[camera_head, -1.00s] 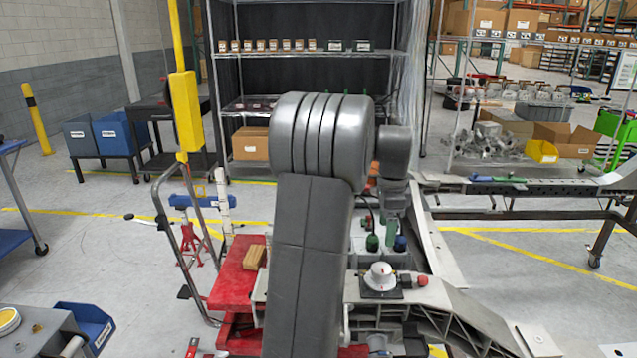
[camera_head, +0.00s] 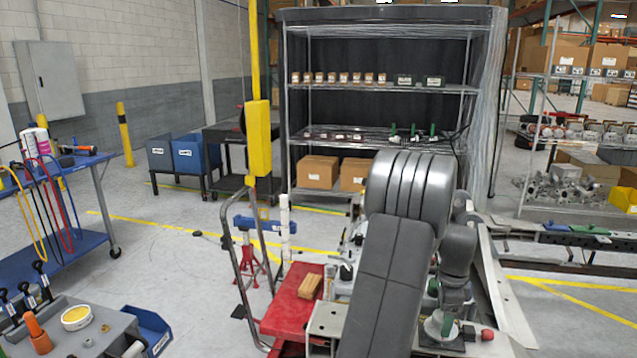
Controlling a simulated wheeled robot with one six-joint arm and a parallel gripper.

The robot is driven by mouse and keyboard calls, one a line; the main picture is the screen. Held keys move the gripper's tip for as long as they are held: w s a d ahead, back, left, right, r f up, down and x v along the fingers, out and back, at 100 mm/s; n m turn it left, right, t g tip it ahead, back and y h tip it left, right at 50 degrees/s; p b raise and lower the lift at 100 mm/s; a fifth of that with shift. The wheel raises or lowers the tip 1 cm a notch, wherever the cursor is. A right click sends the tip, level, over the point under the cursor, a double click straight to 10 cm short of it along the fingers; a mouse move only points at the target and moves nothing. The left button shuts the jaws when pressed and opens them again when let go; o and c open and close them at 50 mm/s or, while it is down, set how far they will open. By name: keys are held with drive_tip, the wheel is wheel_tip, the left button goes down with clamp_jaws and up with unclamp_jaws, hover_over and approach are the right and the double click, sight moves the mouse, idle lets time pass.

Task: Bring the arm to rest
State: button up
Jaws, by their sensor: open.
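My arm rises from the bottom of the head view, right of centre, as a thick grey link with a ribbed joint at its top. Smaller grey arm links show beside it on the right and reach down toward the fixture. I cannot make out my gripper or its fingers; they do not show clearly behind the arm links. Under the arm is a pale metal chassis fixture (camera_head: 510,300). A white round part (camera_head: 438,326) sits on it, partly covered by my arm.
A red stand (camera_head: 293,310) with a wooden block (camera_head: 311,287) is left of my arm. A yellow post (camera_head: 259,140) rises behind it. A blue cart (camera_head: 90,210) and a grey bench (camera_head: 80,335) are at left. Shelving (camera_head: 380,88) stands behind. Floor between cart and stand is open.

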drive_tip(key=shift+r, duration=0.1)
wheel_tip(320, 180, up, 13)
wheel_tip(320, 180, down, 14)
drive_tip(key=shift+r, duration=0.25)
drive_tip(key=shift+r+n, duration=0.1)
drive_tip(key=shift+n, duration=0.3)
drive_tip(key=n, duration=0.3)
drive_tip(key=shift+n, duration=0.4)
drive_tip(key=n, duration=0.5)
drive_tip(key=shift+p, duration=0.3)
drive_tip(key=n, duration=0.5)
drive_tip(key=shift+r+n, duration=0.1)
drive_tip(key=shift+n, duration=0.2)
drive_tip(key=n+p, duration=0.1)
drive_tip(key=n, duration=0.4)
